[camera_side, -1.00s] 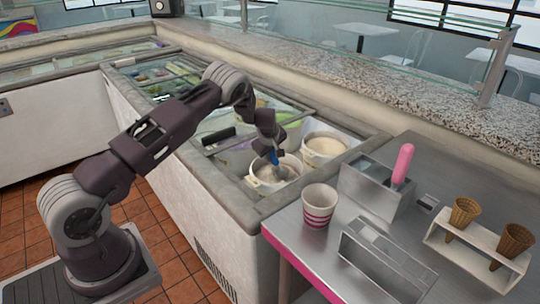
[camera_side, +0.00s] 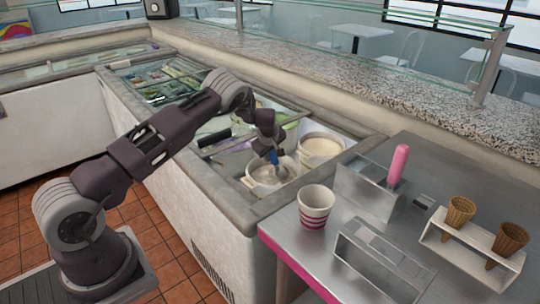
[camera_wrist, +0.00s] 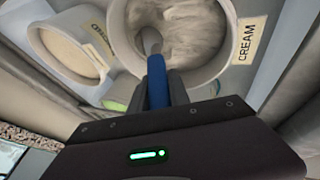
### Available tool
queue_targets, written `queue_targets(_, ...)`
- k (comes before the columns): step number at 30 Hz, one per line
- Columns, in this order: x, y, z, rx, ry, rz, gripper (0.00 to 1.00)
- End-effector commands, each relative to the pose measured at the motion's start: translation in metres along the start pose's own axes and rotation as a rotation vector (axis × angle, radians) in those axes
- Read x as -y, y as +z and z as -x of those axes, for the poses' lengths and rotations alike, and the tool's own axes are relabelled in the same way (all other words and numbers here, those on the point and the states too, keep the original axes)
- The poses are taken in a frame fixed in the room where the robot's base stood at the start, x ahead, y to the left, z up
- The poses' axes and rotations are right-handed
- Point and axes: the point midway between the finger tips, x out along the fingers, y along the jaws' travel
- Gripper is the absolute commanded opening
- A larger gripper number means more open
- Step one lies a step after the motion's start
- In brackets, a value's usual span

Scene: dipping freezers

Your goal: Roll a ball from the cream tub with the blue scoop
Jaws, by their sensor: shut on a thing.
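The cream tub (camera_side: 249,183) is a white round tub in the freezer, nearest the metal counter. In the wrist view the tub (camera_wrist: 228,62) bears a CREAM label, and its pale ice cream fills the top of the picture. My gripper (camera_side: 270,150) is above this tub, shut on the blue handle of the scoop (camera_side: 274,157). In the wrist view the blue scoop (camera_wrist: 157,82) stands between my gripper's fingers (camera_wrist: 158,95). Its metal end points into the tub, against or in the ice cream. The scoop's bowl is mostly hidden, so I cannot tell whether it holds anything.
A second tub (camera_side: 339,158) with pale contents stands beside the cream tub. On the counter are a pink-striped cup (camera_side: 316,208), a metal holder with a pink-handled scoop (camera_side: 398,164), and a rack (camera_side: 458,250) with two cones.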

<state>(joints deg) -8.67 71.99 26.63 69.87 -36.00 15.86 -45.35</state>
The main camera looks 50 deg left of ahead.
Motion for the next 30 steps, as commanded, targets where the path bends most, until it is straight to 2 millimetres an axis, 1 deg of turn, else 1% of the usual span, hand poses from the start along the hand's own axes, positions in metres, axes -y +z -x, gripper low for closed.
queue_targets(4,0.008,-0.009,0.009,0.002,0.030,0.026,0.00)
queue_targets(9,0.012,-0.011,0.025,0.001,0.079,0.036,0.00)
queue_targets(12,0.019,-0.016,0.030,0.000,0.098,0.050,0.00)
queue_targets(18,0.024,-0.020,0.045,-0.001,0.150,0.065,0.00)
queue_targets(21,0.024,-0.020,0.048,-0.001,0.162,0.066,0.00)
queue_targets(28,0.023,-0.020,0.048,-0.001,0.163,0.066,0.00)
queue_targets(30,0.022,-0.022,0.053,-0.002,0.165,0.066,0.00)
